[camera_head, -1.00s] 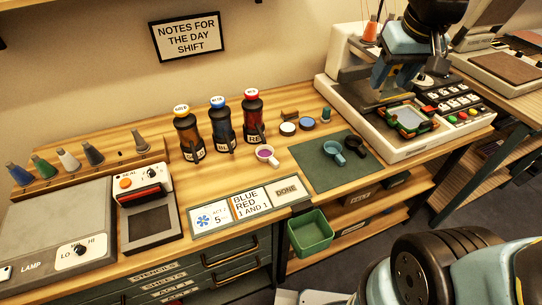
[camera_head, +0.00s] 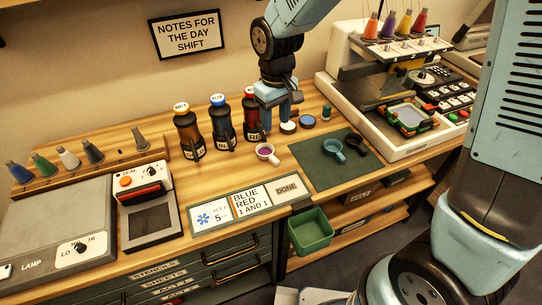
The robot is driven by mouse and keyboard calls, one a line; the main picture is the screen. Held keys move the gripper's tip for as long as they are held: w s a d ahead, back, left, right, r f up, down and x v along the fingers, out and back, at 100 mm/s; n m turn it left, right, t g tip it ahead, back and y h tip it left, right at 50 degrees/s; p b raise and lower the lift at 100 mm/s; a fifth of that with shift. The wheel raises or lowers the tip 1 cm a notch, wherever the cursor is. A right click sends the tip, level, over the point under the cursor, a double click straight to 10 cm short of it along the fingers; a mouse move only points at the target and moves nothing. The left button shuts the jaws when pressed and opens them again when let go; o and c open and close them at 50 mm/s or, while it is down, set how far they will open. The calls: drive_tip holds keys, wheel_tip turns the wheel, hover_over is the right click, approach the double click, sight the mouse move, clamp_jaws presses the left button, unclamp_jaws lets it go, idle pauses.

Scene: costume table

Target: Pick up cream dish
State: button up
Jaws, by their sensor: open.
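A small low round dish with a cream top (camera_head: 289,128) sits on the wooden bench, left of a similar round dish with a blue top (camera_head: 307,122). My gripper (camera_head: 280,120) points down, open and empty, just above and behind the cream dish in the picture. Its fingers overlap the dish's upper edge in view. I cannot tell whether they touch it. A cream-coloured cup with a handle and purple inside (camera_head: 266,152) stands in front and to the left.
Red (camera_head: 250,120), blue (camera_head: 221,120) and amber (camera_head: 187,135) bottles stand close on the left. A dark green spool (camera_head: 326,112) is to the right. A green mat (camera_head: 318,172) with blue and black cups lies in front. The embroidery machine (camera_head: 345,75) is at right.

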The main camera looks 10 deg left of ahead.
hover_over(273, 156)
drive_tip(key=f, duration=0.9)
drive_tip(key=shift+s+d, duration=0.2)
drive_tip(key=shift+a+f, duration=0.2)
drive_tip(key=shift+f, duration=2.25)
drive_tip(key=shift+w, duration=0.1)
clamp_jaws()
